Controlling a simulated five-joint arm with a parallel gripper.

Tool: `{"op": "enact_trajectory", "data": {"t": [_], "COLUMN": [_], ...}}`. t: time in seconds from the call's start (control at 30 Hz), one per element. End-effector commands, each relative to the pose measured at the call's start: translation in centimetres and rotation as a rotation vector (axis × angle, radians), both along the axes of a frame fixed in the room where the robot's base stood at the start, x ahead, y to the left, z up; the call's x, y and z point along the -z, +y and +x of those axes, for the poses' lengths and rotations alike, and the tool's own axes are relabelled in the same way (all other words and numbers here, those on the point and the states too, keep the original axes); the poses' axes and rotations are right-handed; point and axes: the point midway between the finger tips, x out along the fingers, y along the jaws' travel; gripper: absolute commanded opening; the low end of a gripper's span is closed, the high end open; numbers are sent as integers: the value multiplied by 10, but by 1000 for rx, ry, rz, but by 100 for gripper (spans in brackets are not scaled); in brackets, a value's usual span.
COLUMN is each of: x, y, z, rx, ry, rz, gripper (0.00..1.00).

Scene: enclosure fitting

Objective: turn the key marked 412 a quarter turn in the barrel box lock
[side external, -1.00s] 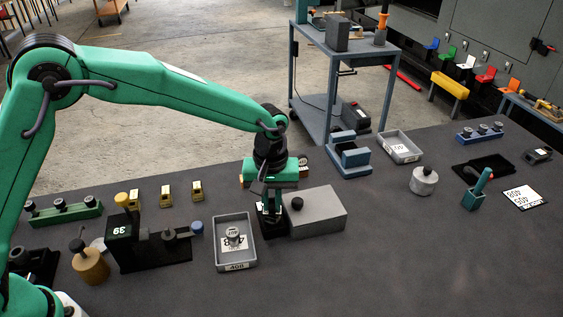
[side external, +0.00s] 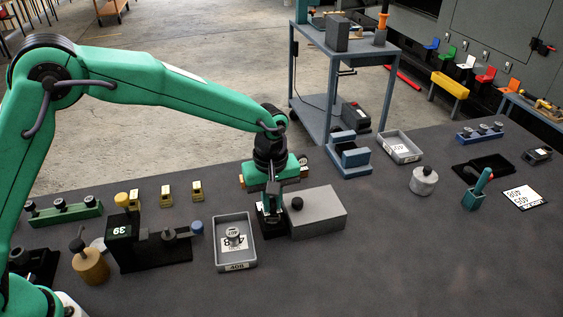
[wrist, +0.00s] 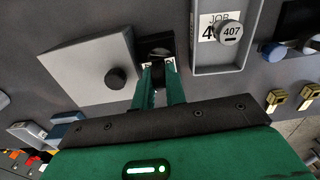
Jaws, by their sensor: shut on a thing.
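My gripper (side external: 269,208) points down at a small black lock block (side external: 263,228) against the left side of a grey box (side external: 322,212) with a black knob. In the wrist view, the two green fingers (wrist: 161,70) are close together over the dark lock block (wrist: 156,44). They are shut on the key, which is mostly hidden between them; its number cannot be read. The grey box (wrist: 78,68) and its knob also show in the wrist view.
A grey tray (side external: 219,255) left of the lock holds a card and a round tag marked 407 (wrist: 230,32). A black fixture marked 39 (side external: 122,232) stands farther left. A blue holder (side external: 349,156) is behind the box.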

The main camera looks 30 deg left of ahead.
Motion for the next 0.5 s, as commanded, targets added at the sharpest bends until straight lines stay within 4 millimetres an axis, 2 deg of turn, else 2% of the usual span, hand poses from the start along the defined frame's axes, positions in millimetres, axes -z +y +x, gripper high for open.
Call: {"op": "enact_trajectory", "data": {"t": [0.17,0.5], "x": [0,0], "y": [1,1], "z": [0,0], "rx": [-50,-276], "ry": [0,1], "rz": [0,1], "gripper": [0,0]}}
